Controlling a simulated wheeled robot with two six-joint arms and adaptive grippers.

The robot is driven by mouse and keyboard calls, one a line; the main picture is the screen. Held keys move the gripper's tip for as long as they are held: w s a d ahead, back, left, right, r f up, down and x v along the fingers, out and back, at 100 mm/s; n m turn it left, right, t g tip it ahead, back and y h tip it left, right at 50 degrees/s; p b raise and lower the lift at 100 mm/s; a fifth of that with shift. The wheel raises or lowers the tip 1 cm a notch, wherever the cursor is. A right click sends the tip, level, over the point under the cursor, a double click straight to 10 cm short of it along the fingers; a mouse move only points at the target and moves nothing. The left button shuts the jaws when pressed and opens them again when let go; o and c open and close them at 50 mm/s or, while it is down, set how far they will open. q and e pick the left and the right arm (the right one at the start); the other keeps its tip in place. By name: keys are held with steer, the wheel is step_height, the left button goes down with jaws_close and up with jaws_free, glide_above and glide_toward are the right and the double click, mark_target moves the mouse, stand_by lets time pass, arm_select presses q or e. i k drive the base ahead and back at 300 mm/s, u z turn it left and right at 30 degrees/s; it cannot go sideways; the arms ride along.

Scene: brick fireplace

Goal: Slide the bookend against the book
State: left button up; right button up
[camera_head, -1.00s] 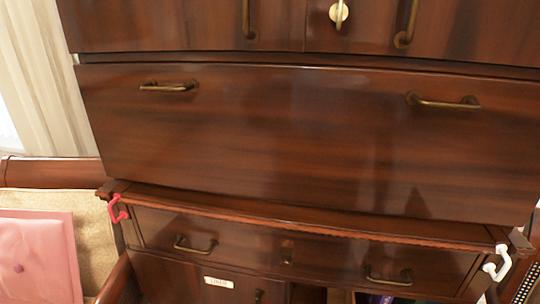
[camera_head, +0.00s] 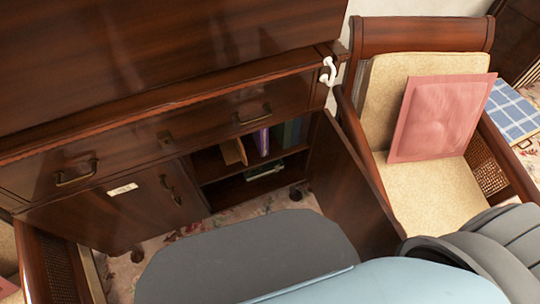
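The open cabinet compartment (camera_head: 208,163) shows low in the middle of the head view. On its upper shelf, a tan, thin upright piece (camera_head: 232,152) stands at the left; it looks like the bookend, but it is small and I cannot be sure. To its right, a purple book (camera_head: 262,141) stands upright. Darker green-blue books (camera_head: 291,133) stand further right. I cannot tell whether the tan piece touches the purple book; a gap seems to lie between them. Neither gripper is in view.
The compartment's door (camera_head: 345,185) stands open to the right. An armchair with a pink cushion (camera_head: 440,117) is close beside it. The left door (camera_head: 115,207) is shut, with a white label (camera_head: 122,189). A green item (camera_head: 264,170) lies on the lower shelf.

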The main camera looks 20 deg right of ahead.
mark_target(233, 151)
steer(key=z, duration=0.2)
steer(key=k, duration=1.3)
steer(key=u, duration=0.4)
steer(key=i, duration=0.9)
steer(key=u, duration=0.65)
